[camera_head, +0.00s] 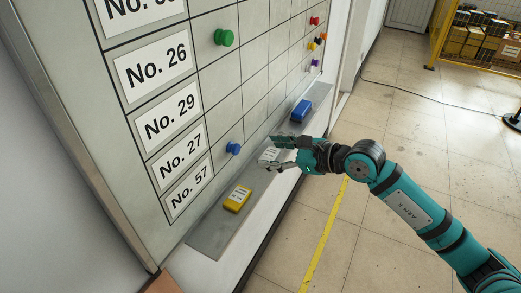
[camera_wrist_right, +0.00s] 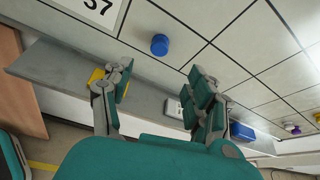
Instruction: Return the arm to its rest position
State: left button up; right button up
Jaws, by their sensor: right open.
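My right gripper (camera_head: 268,152) is open in front of the lower part of a whiteboard (camera_head: 237,78), just over the grey ledge (camera_head: 212,239). In the right wrist view, the two fingers of the gripper (camera_wrist_right: 160,78) are spread apart with nothing between them. A white block (camera_head: 270,154) with a printed label lies on the ledge by the fingers, partly hidden; in the wrist view the white block (camera_wrist_right: 174,108) shows beside a finger. I cannot tell whether they touch. My left gripper is in neither view.
A yellow block (camera_head: 237,199) and a blue block (camera_head: 301,111) lie on the ledge. A blue magnet (camera_head: 233,148), a green magnet (camera_head: 223,37) and several small ones are on the board. The tiled floor (camera_head: 400,105) to the right is mostly clear; a yellow fence (camera_head: 437,35) stands behind.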

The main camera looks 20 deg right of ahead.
jog(key=w+d+f+m+t, duration=0.1)
jog(key=d+f+m, duration=0.1)
jog(key=f+m, duration=0.75)
jog(key=w+d+f+m+t, duration=0.1)
jog(key=d+f+m+t, duration=0.15)
jog(key=f+m, duration=0.75)
jog(key=s+d+f+m+g+h, duration=0.1)
jog(key=s+d+f+m+h, duration=0.3)
jog(key=f, duration=0.6)
jog(key=s+f+m+g+h, duration=0.1)
jog(key=s+f+m+g, duration=0.1)
jog(key=s+f+m, duration=0.55)
jog(key=s+d+f+m+g+h, duration=0.1)
jog(key=s+d+f+m+h, duration=0.15)
jog(key=f, duration=0.85)
jog(key=s+a+f+m+g, duration=0.2)
jog(key=s+f, duration=0.3)
jog(key=s, duration=0.6)
jog(key=s+a+f+m+g, duration=0.2)
jog(key=s+f+m+g, duration=0.2)
jog(key=s, duration=0.8)
jog(key=s+a+f+m+g+h, duration=0.1)
jog(key=s+f+m, duration=0.4)
jog(key=s, duration=0.7)
notch_tip(320, 180, down, 2)
jog(key=shift+a+f+g, duration=0.2)
jog(key=shift+a+g, duration=0.65)
jog(key=shift+g, duration=0.2)
